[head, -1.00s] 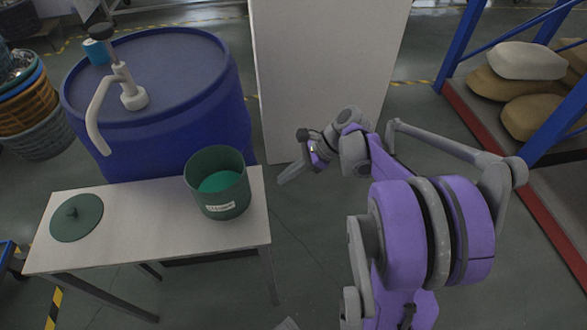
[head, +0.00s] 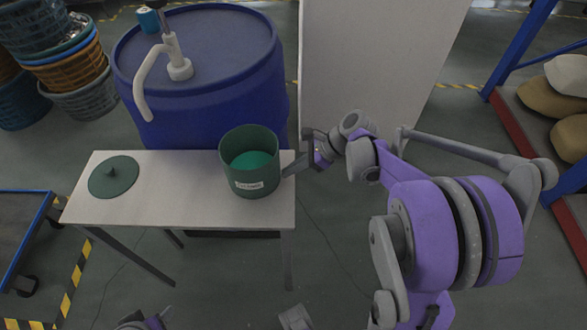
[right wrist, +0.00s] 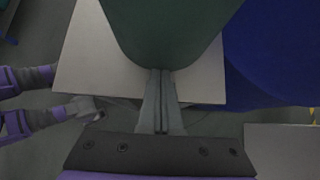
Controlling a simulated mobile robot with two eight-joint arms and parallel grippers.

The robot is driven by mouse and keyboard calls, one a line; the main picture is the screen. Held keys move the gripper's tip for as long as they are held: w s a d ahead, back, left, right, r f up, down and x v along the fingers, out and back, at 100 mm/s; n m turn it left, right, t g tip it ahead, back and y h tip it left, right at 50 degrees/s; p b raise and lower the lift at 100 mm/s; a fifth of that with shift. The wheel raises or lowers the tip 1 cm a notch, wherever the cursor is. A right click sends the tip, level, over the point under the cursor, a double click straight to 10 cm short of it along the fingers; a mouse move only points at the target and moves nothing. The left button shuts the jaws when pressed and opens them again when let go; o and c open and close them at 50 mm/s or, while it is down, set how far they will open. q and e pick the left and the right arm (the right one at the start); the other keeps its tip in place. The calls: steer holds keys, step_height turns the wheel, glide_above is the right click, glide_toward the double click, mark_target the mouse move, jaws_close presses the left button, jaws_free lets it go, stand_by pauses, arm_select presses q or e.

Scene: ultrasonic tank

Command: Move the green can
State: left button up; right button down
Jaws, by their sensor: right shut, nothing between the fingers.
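The green can (head: 248,182), an open dark green bucket with lighter green inside and a white label on its front, stands upright near the right end of the table (head: 185,205). Its round green lid (head: 113,176) lies flat at the table's left. My right gripper (head: 287,171) is shut and empty, its fingertips at the can's right side. In the right wrist view, the shut fingers (right wrist: 160,72) point at the can's wall (right wrist: 165,30); I cannot tell whether they touch. Grey and purple parts of mine show at the head view's bottom edge; the left jaws are not clear.
A large blue barrel (head: 205,95) with a white pump spout (head: 150,80) stands directly behind the table. A pale panel (head: 370,70) stands behind my right arm. Stacked baskets (head: 60,65) are at back left, a blue-framed cart (head: 25,225) at left. Floor in front is open.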

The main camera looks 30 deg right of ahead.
steer(key=w+a, duration=0.3)
steer(key=a, duration=0.3)
steer(key=w+a, duration=0.4)
steer(key=a, duration=0.2)
steer(key=w+a+b, duration=0.1)
steer(key=w+a, duration=0.3)
steer(key=a, duration=0.2)
